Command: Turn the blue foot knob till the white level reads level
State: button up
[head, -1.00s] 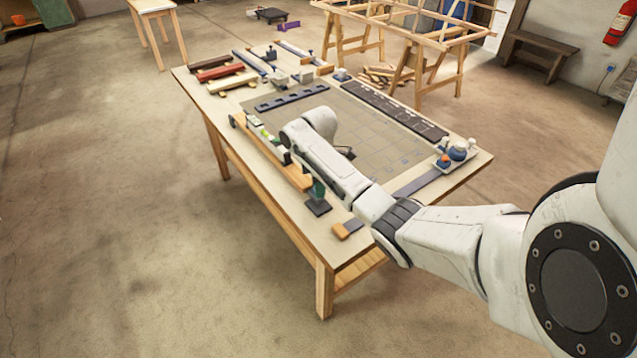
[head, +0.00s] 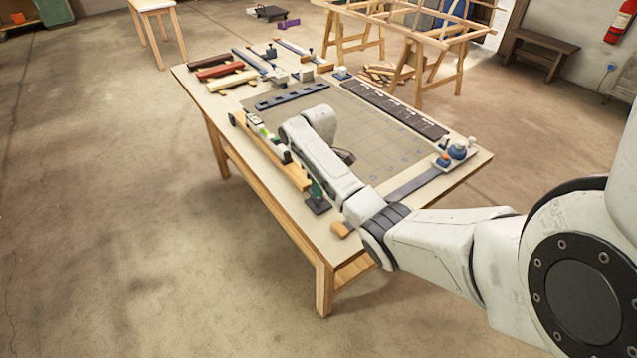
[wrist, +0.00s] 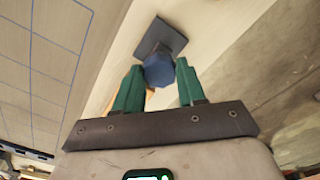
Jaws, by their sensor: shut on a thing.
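The blue foot knob (wrist: 159,72) stands on a dark square foot plate (wrist: 158,36) in the wrist view. My gripper (wrist: 158,76) has a green finger on each side of the knob and is shut on it. In the head view the foot plate (head: 318,206) is at the near end of a wooden beam (head: 295,176), with a green finger just above it; the knob is hidden there. What looks like the white level (head: 254,121), with green on it, lies along the beam's far part. Its reading is too small to tell.
A gridded mat (head: 372,132) covers the middle. An orange block (head: 342,228) lies close to my arm.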

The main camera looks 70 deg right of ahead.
jog(key=o, duration=1.1)
jog(key=shift+c, duration=0.2)
jog(key=shift+r, duration=0.1)
notch_tip(320, 180, up, 11)
jog(key=shift+f, duration=0.2)
